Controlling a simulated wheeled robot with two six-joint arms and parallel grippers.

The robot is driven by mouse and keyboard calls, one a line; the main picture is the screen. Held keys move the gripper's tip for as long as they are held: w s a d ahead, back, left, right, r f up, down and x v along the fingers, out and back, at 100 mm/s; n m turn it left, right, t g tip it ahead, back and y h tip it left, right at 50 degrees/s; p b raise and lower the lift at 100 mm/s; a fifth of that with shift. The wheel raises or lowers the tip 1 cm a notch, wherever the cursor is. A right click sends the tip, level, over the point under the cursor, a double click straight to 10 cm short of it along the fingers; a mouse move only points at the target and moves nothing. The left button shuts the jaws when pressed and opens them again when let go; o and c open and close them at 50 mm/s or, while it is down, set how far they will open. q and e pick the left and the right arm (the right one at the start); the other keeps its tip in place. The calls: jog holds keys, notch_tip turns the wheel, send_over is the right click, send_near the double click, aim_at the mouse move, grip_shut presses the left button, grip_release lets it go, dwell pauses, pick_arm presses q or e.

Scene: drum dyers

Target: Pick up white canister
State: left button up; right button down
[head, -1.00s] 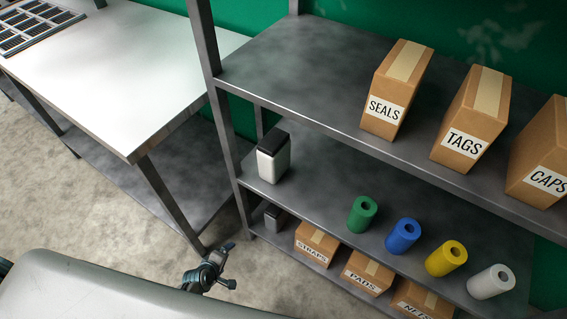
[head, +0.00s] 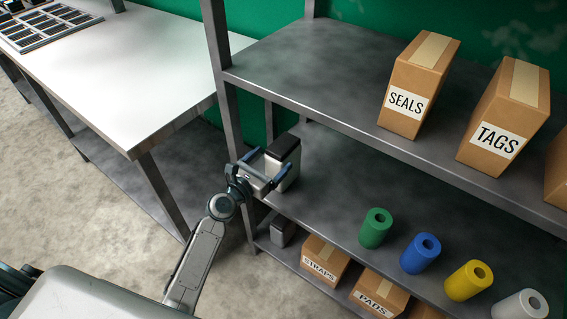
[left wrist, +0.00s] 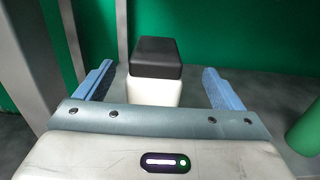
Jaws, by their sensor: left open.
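The white canister (head: 290,172) with a dark lid stands upright at the left end of the middle shelf (head: 335,185). My left gripper (head: 264,164) is open at the canister, its two blue fingers apart. In the left wrist view the canister (left wrist: 154,92) stands between the two open fingers (left wrist: 160,88), with space on both sides. The near lower part of the canister is hidden by the gripper body. My right gripper is not in view.
Green, blue, yellow and white rolls (head: 376,228) stand along the same shelf to the right. A grey shelf post (head: 232,130) is close to my left gripper. Labelled boxes (head: 408,90) stand above, others (head: 325,262) below. A white-topped table (head: 110,75) is at left.

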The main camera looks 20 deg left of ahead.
aim_at(280, 146)
pick_arm(q)
jog(key=x, duration=0.6)
jog(key=shift+a, duration=0.3)
jog(key=c, duration=1.7)
jog(key=shift+r, duration=0.1)
jog(key=shift+c, duration=1.1)
jog(key=shift+r, duration=0.15)
